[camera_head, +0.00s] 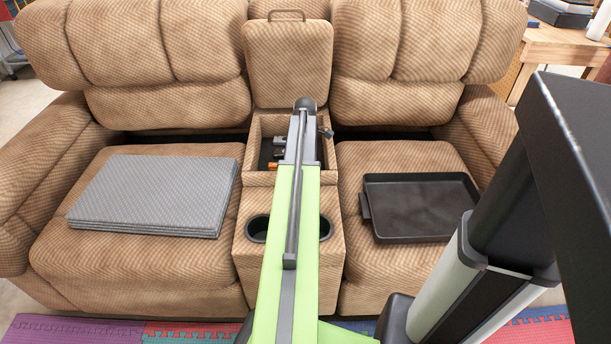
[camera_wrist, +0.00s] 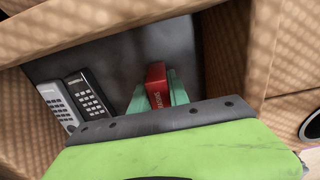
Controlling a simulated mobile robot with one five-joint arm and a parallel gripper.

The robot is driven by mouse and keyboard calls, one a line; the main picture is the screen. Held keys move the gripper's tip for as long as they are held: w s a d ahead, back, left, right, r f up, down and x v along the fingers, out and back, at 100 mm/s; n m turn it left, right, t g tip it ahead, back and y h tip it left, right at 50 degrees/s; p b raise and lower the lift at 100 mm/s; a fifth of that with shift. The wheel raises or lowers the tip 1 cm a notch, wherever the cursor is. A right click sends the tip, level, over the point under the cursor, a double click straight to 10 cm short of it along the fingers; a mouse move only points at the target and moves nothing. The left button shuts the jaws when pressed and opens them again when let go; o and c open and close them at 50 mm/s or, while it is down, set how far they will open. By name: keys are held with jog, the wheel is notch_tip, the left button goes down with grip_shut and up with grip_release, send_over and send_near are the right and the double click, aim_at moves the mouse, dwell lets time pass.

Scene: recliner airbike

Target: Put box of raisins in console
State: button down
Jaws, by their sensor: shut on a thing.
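The console (camera_head: 254,172) is the open bin between the two seats, its padded lid (camera_head: 288,62) standing upright behind it. My arm reaches over it and hides much of the bin in the head view. In the wrist view, my gripper (camera_wrist: 158,93) is shut on the red box of raisins (camera_wrist: 157,76), with a teal finger on each side. The box is within the console's walls as seen from above. I cannot tell whether it touches the grey floor (camera_wrist: 115,55) of the bin. The box cannot be made out in the head view.
A grey remote (camera_wrist: 60,106) and a black remote (camera_wrist: 90,96) lie at the left inside the console. Two cup holders (camera_head: 257,229) sit in front of the bin. A folded grey mat (camera_head: 153,194) lies on the left seat, a black tray (camera_head: 425,208) on the right seat.

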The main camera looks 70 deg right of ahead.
notch_tip(320, 180, down, 2)
jog(key=shift+f+b, duration=0.2)
jog(key=shift+b, duration=0.3)
jog(key=shift+r, duration=0.25)
jog(key=shift+f, duration=0.15)
jog(key=c, duration=1.3)
grip_release()
jog(key=shift+o, duration=0.2)
notch_tip(320, 180, up, 12)
jog(key=p, duration=1.2)
jog(key=shift+r+p, duration=0.25)
jog(key=shift+p, duration=0.05)
jog(key=shift+f, duration=0.1)
